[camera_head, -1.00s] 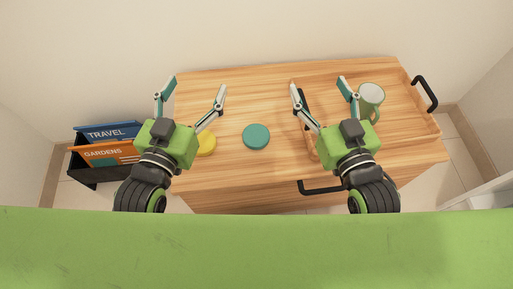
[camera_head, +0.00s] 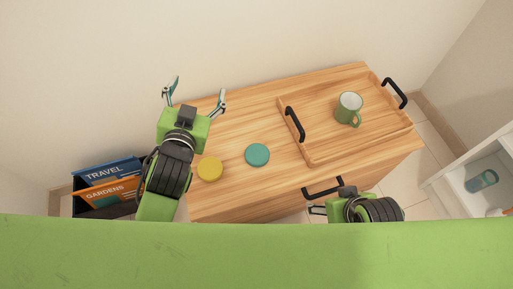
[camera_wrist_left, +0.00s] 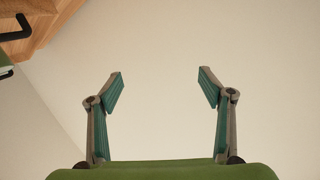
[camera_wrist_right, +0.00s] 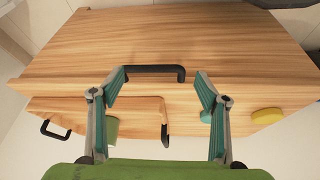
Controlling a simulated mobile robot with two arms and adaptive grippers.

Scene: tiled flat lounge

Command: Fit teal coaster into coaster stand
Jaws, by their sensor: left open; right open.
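The teal coaster (camera_head: 257,155) is a flat disc lying on the wooden top (camera_head: 235,130), left of the tray. In the right wrist view the teal coaster (camera_wrist_right: 206,117) is partly behind a finger. My left gripper (camera_head: 198,90) is open and empty, beyond the coaster near the wall; its wrist view shows mostly wall between the fingers (camera_wrist_left: 160,85). My right gripper (camera_head: 316,209) is low at the front of the furniture, right of the coaster. Its fingers (camera_wrist_right: 160,83) are open and empty in its wrist view. I see no coaster stand.
A yellow disc (camera_head: 210,170) lies left of the teal coaster. A wooden tray (camera_head: 318,160) with black handles holds a green mug (camera_head: 348,107). A black drawer handle (camera_head: 322,188) juts out in front. A magazine rack (camera_head: 80,208) stands left, a white shelf (camera_head: 454,186) right.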

